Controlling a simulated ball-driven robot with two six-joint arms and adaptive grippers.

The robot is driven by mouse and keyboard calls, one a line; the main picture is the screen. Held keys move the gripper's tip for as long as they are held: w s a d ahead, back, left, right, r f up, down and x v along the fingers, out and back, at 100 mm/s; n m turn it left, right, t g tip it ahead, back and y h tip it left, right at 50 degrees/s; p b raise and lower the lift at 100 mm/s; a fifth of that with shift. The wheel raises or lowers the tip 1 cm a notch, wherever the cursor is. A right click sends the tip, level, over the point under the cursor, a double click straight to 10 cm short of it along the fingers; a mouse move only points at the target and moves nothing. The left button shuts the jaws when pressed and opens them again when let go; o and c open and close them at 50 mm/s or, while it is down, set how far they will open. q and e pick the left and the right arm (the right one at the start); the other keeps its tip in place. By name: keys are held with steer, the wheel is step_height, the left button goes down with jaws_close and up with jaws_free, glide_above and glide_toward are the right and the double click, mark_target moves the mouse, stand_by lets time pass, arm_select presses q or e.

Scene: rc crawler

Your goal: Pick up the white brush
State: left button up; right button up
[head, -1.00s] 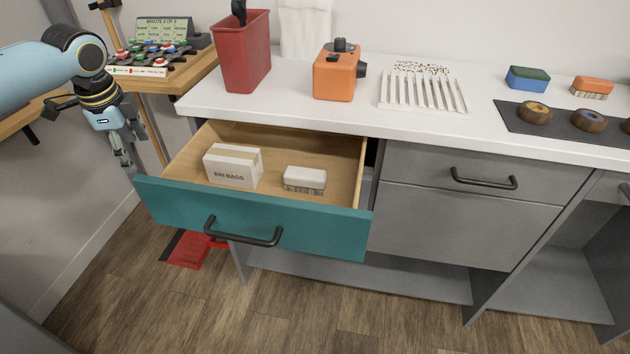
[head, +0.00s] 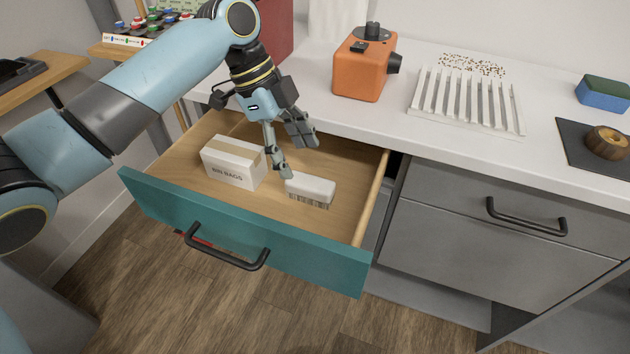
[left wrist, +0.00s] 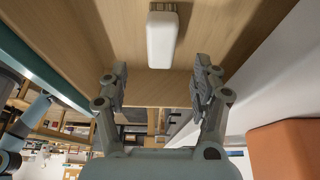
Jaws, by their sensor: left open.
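The white brush (head: 311,188) lies bristles down in the open teal drawer (head: 240,235), right of a white box marked BIN BAGS (head: 234,161). My left gripper (head: 298,160) is open and empty, above the drawer, pointing down close to the brush's back edge. In the left wrist view the brush (left wrist: 162,38) shows its white top ahead of the two spread fingers (left wrist: 160,88), and lies between their lines. I cannot tell whether a finger touches it. My right gripper is not in view.
The drawer's walls and front surround the brush. The white counter (head: 400,115) overhangs the drawer's back and carries an orange device (head: 362,68), a slotted white rack (head: 465,100) and a red bin (head: 275,35). A black handle (head: 228,250) sticks out of the drawer front.

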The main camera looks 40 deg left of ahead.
mark_target(309, 181)
arm_select(q)
steer(key=shift+x, duration=1.15)
steer(key=shift+w+d+f, duration=0.1)
steer(key=shift+f, duration=0.2)
steer(key=x, duration=0.3)
steer(key=shift+d+f+b, duration=0.15)
steer(key=shift+f+b, duration=0.2)
steer(key=shift+b, duration=0.05)
steer(key=shift+w+d+f, duration=0.1)
steer(key=shift+d+f, duration=0.05)
steer(key=shift+f, duration=0.35)
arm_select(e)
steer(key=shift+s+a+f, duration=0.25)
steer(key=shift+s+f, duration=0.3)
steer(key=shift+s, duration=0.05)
